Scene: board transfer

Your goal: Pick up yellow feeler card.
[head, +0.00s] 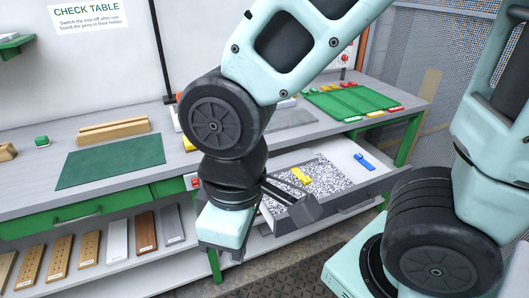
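A small yellow card (300,176) lies in the open drawer (378,181), on its speckled lining. It looks like the yellow feeler card, but its markings are too small to read. A blue card (364,162) lies to its right in the drawer's bare right part. My gripper (302,203) is dark and sits over the drawer's front left area, in front of and just below the yellow card in the picture. A gap shows between card and gripper. My arm hides the drawer's left end. The finger opening cannot be made out.
The grey worktop (30,193) bears a dark green mat (110,161), wooden blocks (113,130) and a green tray (350,101) with several coloured pieces. A yellow thing (188,144) is partly hidden behind my arm.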

